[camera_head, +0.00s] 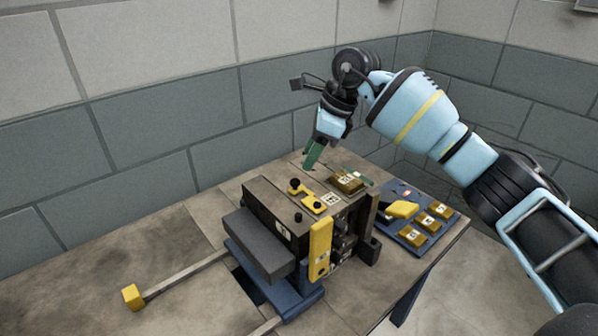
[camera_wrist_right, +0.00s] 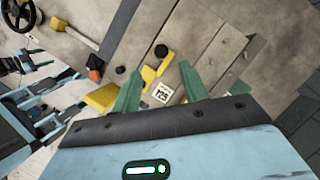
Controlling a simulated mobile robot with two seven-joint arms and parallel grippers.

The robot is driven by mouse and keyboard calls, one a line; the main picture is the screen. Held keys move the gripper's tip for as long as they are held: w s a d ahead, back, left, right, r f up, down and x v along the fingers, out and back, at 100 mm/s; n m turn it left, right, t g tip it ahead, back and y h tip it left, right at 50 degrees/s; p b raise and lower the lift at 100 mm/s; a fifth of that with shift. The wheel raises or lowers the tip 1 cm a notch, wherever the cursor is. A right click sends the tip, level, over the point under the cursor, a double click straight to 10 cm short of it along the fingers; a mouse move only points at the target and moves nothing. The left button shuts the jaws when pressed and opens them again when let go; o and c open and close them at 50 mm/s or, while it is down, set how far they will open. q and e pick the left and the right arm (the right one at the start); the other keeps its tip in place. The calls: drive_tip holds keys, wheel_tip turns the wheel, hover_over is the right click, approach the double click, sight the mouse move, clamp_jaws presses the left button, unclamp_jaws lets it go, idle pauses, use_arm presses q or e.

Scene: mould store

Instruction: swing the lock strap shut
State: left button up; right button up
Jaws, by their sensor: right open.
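A dark mould block (camera_head: 270,197) stands on the bench, with a yellow strap (camera_head: 307,193) and black knobs on its top. The strap also shows in the right wrist view (camera_wrist_right: 152,76), beside a black knob and a white number label (camera_wrist_right: 162,93). A yellow upright plate (camera_head: 320,250) is on the mould's near side; I cannot tell how the two yellow parts join. My right gripper (camera_head: 312,160) is above and behind the mould top. Its green fingertips (camera_wrist_right: 159,89) are apart and nothing is held between them.
A blue tray (camera_head: 408,236) with several brass-coloured blocks lies at the right of the bench. A bar with a yellow end (camera_head: 132,296) sticks out at the left. The bench top (camera_head: 185,225) is clear at left; grey walls stand behind.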

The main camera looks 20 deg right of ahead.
sight(296, 181)
drive_tip(key=x, duration=0.5)
drive_tip(key=shift+w+f, duration=0.1)
drive_tip(key=shift+f, duration=0.05)
drive_tip(key=shift+w+a+f, duration=0.1)
drive_tip(key=shift+a+f, duration=0.15)
drive_tip(key=shift+f, duration=0.3)
use_arm(q)
drive_tip(key=shift+w+r, duration=0.3)
drive_tip(key=shift+w, duration=0.45)
use_arm(e)
drive_tip(key=shift+f, duration=0.15)
drive_tip(key=shift+c, duration=0.2)
clamp_jaws()
use_arm(q)
drive_tip(key=shift+s, duration=0.25)
